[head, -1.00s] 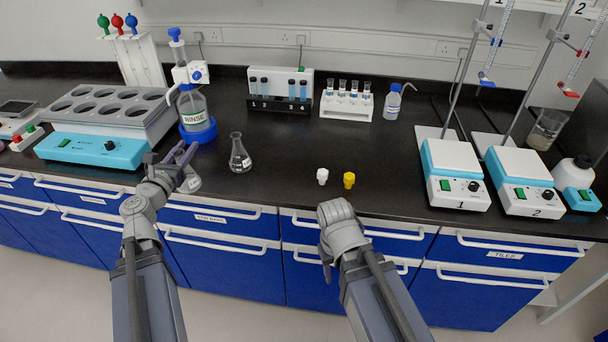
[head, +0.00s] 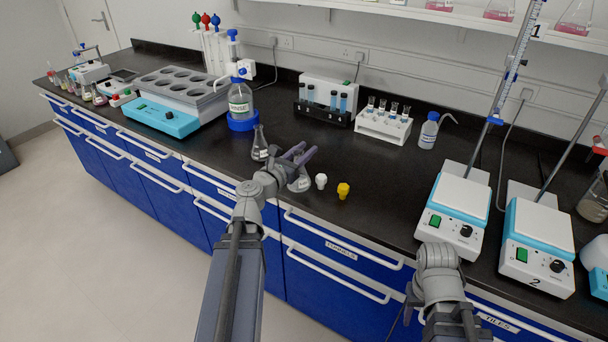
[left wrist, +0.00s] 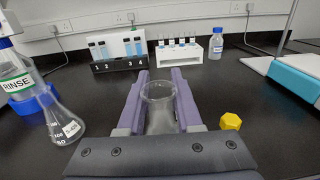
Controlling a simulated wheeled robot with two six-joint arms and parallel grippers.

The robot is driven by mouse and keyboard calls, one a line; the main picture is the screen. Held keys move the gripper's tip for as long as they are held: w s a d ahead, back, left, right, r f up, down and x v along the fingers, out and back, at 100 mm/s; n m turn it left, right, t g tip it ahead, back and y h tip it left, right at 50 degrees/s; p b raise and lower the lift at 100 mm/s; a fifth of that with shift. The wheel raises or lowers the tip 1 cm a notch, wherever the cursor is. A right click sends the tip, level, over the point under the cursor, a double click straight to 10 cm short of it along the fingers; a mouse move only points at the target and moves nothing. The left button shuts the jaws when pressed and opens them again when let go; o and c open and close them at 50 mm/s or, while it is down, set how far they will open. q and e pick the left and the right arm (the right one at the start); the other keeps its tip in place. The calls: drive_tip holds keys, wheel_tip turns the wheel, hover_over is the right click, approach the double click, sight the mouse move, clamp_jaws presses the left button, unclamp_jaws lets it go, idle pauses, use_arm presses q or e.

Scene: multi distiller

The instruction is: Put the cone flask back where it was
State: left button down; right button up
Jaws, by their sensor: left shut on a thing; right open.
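My left gripper (head: 303,155) is shut on a clear cone flask (head: 300,184) and holds it upright over the front part of the bench. In the left wrist view the flask's neck (left wrist: 158,92) is between the two fingers. A second cone flask (head: 260,150) stands on the bench to the left of my gripper, and it also shows in the left wrist view (left wrist: 62,120). I cannot tell whether the held flask touches the bench. My right arm is low at the right, but its gripper is not visible.
Behind are the rinse bottle (head: 240,100), a black tube rack (head: 322,114) and a white rack (head: 383,128). Two stirrer plates, the nearer marked (head: 452,212), stand at the right.

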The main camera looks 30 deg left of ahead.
use_arm(q)
drive_tip(key=w+a+r+y+p, duration=0.1)
drive_tip(key=w+a+r+p, duration=0.6)
drive_tip(key=w+a, duration=0.15)
wheel_tip(320, 180, down, 10)
drive_tip(key=b, duration=1)
drive_tip(key=shift+d+f+n+b, duration=0.2)
drive_tip(key=shift+d+n+b, duration=0.1)
drive_tip(key=shift+d, duration=0.1)
drive_tip(key=shift+f, duration=0.1)
drive_tip(key=c, duration=0.6)
unclamp_jaws()
drive_tip(key=s, duration=0.8)
drive_tip(key=s+a, duration=0.1)
drive_tip(key=s, duration=0.3)
